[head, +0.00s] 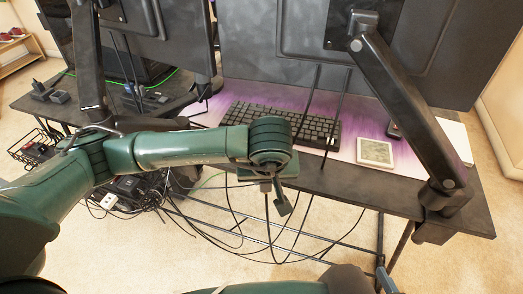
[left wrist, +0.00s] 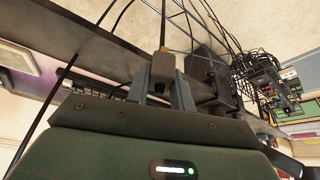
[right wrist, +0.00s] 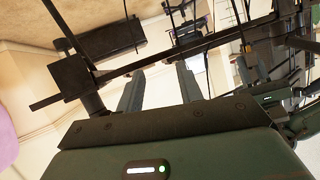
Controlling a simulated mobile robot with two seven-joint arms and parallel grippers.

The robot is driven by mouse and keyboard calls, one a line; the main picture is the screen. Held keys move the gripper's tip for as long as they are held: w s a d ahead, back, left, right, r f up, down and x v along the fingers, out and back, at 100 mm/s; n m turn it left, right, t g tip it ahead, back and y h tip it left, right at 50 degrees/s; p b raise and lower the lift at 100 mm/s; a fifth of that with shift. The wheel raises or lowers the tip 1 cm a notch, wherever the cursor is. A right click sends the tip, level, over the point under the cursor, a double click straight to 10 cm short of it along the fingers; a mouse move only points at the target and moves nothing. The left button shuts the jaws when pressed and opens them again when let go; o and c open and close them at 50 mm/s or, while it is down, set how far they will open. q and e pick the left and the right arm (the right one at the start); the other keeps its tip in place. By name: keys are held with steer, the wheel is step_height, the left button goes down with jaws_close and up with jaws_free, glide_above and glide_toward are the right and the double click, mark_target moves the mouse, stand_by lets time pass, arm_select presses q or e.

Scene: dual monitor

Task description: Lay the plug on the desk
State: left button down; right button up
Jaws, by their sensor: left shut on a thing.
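My left gripper (head: 279,190) is just in front of the desk's front edge, below the keyboard in the head view. In the left wrist view its fingers (left wrist: 167,90) are shut on a small grey and tan plug (left wrist: 164,64) with a thin cable running up from it. My right gripper (head: 384,278) is low at the bottom right of the head view, below the desk. Its fingers (right wrist: 160,90) are apart and empty.
A black keyboard (head: 290,124) and a white square pad (head: 375,152) lie on a purple mat (head: 350,125). A monitor arm (head: 405,105) is clamped at the desk's right. Two large monitors stand behind. Loose cables (head: 235,222) and a frame hang below the desk.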

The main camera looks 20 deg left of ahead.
arm_select(q)
steer(key=w+a, duration=0.1)
steer(key=w, duration=0.3)
steer(key=w+a, duration=0.2)
steer(key=w, duration=0.2)
steer(key=w+a, duration=0.1)
steer(key=w, duration=0.3)
steer(key=shift+w+a+p, duration=0.2)
steer(key=shift+a+p, duration=0.1)
steer(key=shift+w+f, duration=0.1)
step_height(320, 180, down, 3)
steer(key=shift+f, duration=0.1)
arm_select(e)
steer(key=shift+w+a+f, duration=0.1)
steer(key=shift+a+f, duration=0.05)
steer(key=shift+a, duration=0.05)
arm_select(q)
steer(key=shift+f, duration=0.2)
arm_select(e)
steer(key=shift+f, duration=0.1)
arm_select(q)
steer(key=c, duration=1.2)
jaws_free()
arm_select(e)
steer(key=shift+d+r, duration=0.1)
steer(key=shift+r, duration=0.1)
arm_select(q)
steer(key=shift+r, duration=0.15)
